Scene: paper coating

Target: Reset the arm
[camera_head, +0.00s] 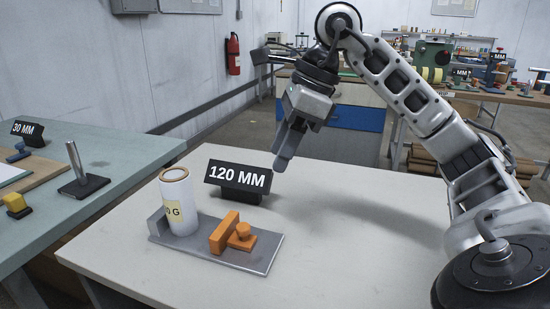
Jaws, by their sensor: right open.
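My right arm comes in from the right, bends high, and hangs its right gripper (285,150) above the far part of the white table (340,250). The gripper points down, just right of and above the black "120 MM" sign (238,176). It holds nothing that I can see and is clear of the tabletop. The gap between its fingers is hard to make out from this angle. My left gripper is not in view.
A grey metal plate (262,262) on the white table carries a white cylinder (177,205) and an orange block with a knob (226,232). A green-grey table (110,148) stands left with a metal post (75,160) and "30 MM" sign (28,128). The white table's right middle is clear.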

